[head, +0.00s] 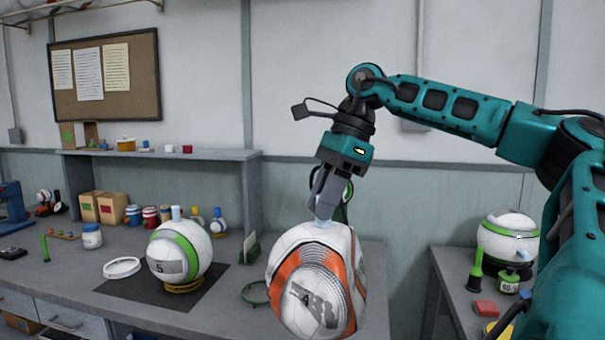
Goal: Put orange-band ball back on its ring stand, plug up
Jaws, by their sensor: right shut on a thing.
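The orange-band ball (312,285) hangs in the front middle, white with orange bands, a grey patch and a dark number 4. Its pale plug (322,223) is at the top. My right gripper (327,205) comes down from above and is shut on the ball at this plug. The ball looks held above the bench or its front edge; the gap under it is hard to judge. A green ring (254,293) lies on the bench just left of the ball, partly hidden. A white ring (122,268) lies further left, empty. My left gripper is not in view.
A green-band ball (178,252) sits on a yellow ring (184,287) on a dark mat (126,289). Boxes, jars and small balls stand behind under a shelf (170,154). A side table (452,302) at right holds another ball (508,240) and a green tool (476,270).

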